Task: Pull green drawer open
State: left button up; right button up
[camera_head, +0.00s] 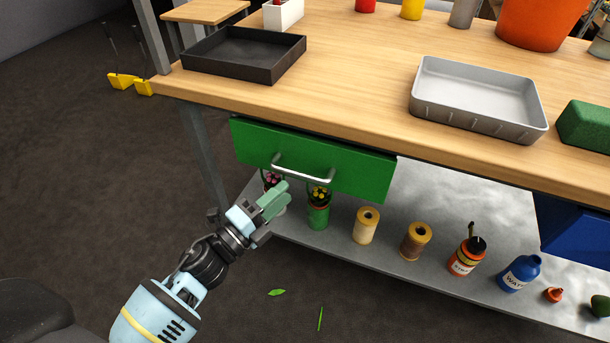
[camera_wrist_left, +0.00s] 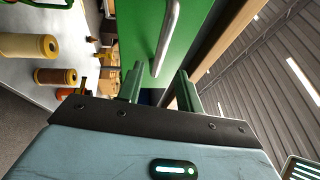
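The green drawer (camera_head: 350,171) hangs under the front edge of the wooden workbench and looks shut or nearly so. Its silver bar handle (camera_head: 305,175) runs across the front. My left gripper (camera_head: 284,189) has pale green fingers and is just in front of and below the handle's left part. In the left wrist view the gripper (camera_wrist_left: 158,82) is open, its two fingers apart, with the handle (camera_wrist_left: 168,38) showing ahead, its near end between the fingertips in the picture. I cannot tell whether they touch it. My right gripper is not in view.
On the benchtop are a black tray (camera_head: 240,66) and a grey tray (camera_head: 437,106). A blue drawer (camera_head: 575,230) is at the right. The lower shelf holds flower pots, twine spools (camera_head: 366,227) and bottles (camera_head: 467,257) below the green drawer. The floor in front is mostly clear.

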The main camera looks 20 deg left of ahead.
aim_at(304, 174)
pick_arm(q)
jog(key=x, duration=0.7)
jog(key=shift+w+d+b, duration=0.1)
jog(key=shift+w+b, duration=0.1)
jog(key=shift+b, duration=0.1)
grip_shut()
